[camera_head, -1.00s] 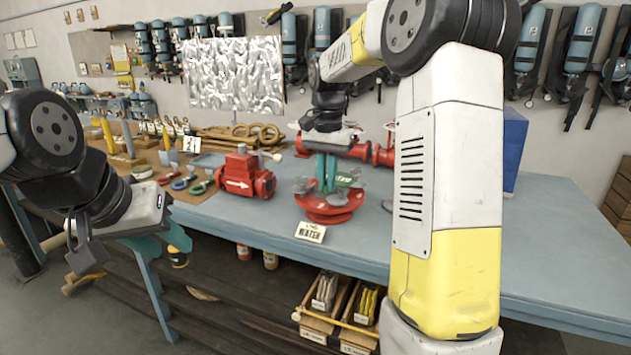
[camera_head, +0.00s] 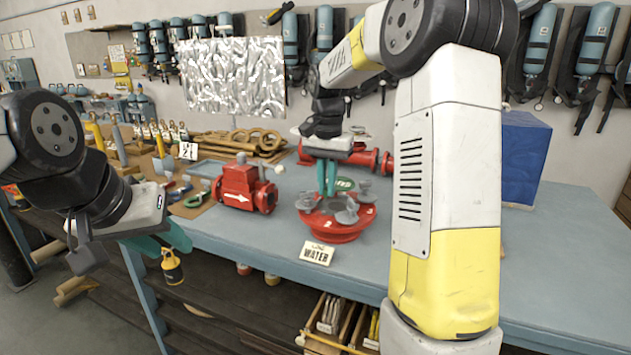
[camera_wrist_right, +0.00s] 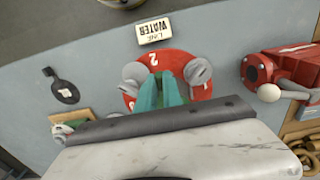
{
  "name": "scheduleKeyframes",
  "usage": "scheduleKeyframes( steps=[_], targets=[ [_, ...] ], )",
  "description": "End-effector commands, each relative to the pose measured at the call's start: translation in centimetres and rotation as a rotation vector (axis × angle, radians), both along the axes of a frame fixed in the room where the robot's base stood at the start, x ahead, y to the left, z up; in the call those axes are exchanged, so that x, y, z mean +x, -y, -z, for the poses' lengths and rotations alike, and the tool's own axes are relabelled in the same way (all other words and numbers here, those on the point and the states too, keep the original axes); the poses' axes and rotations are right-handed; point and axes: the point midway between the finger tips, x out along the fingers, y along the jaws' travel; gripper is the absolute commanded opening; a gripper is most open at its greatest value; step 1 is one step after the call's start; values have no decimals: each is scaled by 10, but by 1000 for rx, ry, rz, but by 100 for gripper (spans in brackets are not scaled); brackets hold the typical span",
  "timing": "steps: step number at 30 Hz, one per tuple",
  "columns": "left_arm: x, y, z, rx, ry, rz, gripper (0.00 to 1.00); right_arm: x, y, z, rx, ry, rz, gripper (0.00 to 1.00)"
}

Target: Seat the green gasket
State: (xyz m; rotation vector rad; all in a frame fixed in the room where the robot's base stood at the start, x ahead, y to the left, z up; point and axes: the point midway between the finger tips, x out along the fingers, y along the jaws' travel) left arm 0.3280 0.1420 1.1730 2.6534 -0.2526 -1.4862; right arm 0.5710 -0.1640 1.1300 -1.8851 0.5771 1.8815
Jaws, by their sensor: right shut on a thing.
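A red round flange (camera_head: 335,228) with grey winged knobs (camera_head: 347,214) stands on the bench behind a "WATER" sign (camera_head: 317,253). My right gripper (camera_head: 328,193) points down over the flange's middle. Its fingers are close together among the knobs, also in the wrist view (camera_wrist_right: 170,88). What they grip is hidden. My left gripper (camera_head: 163,244) hangs in front of the bench's left edge, its fingers apart and nothing seen between them.
A red valve body (camera_head: 243,188) stands left of the flange. A red pipe (camera_head: 370,161) lies behind it. A blue box (camera_head: 522,158) is at the back right. A dark paddle-shaped piece (camera_wrist_right: 62,88) lies beside the flange.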

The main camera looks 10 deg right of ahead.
Motion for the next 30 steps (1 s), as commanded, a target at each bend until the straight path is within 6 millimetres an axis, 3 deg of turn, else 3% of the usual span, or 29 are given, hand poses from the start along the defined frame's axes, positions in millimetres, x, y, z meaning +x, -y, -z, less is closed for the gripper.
scheduleKeyframes(
  steps=[15,30],
  targets=[
    [0,0,0,0,0,0,36,0,0,42,0,-1,1,0],
    [0,0,0,0,0,0,36,0,0,46,0,0,0,0]
  ],
)
